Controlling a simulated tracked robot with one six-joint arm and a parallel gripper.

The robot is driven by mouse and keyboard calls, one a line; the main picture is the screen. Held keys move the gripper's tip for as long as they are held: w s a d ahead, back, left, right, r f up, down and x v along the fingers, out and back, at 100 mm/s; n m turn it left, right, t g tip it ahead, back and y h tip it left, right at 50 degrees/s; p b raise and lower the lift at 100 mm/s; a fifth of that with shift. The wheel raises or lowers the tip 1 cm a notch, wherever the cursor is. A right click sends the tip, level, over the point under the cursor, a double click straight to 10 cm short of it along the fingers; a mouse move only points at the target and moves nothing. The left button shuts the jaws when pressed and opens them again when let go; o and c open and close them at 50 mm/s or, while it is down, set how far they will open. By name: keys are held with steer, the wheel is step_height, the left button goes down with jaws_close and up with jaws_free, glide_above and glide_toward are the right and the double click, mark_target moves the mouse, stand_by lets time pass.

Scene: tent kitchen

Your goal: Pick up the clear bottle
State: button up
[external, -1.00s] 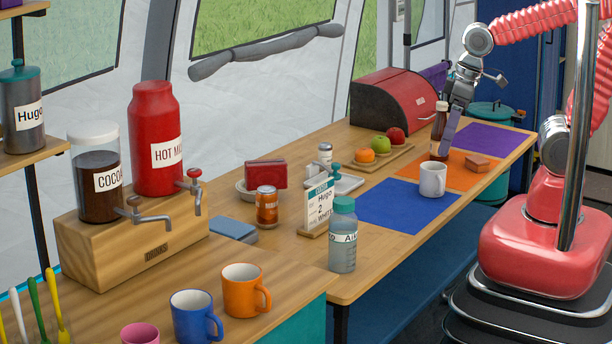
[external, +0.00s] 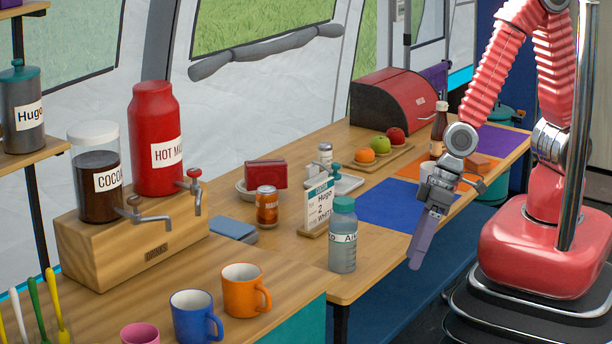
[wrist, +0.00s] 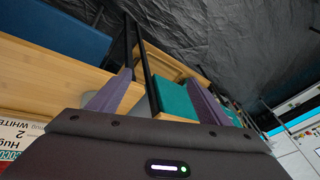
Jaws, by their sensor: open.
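The clear bottle (external: 342,250), greyish and see-through with a teal cap and a white name label, stands upright near the front edge of the wooden table. My gripper (external: 416,258) is to the right of the bottle, apart from it, pointing down beside the table's front edge. In the wrist view its two purple fingers (wrist: 158,80) are spread with nothing between them. A greyish shape shows partly behind the left finger there; I cannot tell if it is the bottle.
A name card stand (external: 318,208) is just behind the bottle, with an orange-brown jar (external: 267,207) to its left. A blue mat (external: 400,206) lies to the right.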

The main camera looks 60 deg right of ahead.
step_height(320, 180, down, 4)
steer(key=a+t, duration=0.2)
steer(key=m+t+h, duration=0.3)
steer(key=m+t, duration=0.2)
steer(key=t, duration=0.5)
glide_toward(355, 220)
steer(key=x, duration=0.3)
steer(key=shift+w+a, duration=0.1)
steer(key=shift+w, duration=0.3)
steer(key=shift+w+g, duration=0.1)
steer(key=shift+g, duration=0.2)
steer(key=shift+x, duration=4.15)
steer(key=shift+f, duration=0.1)
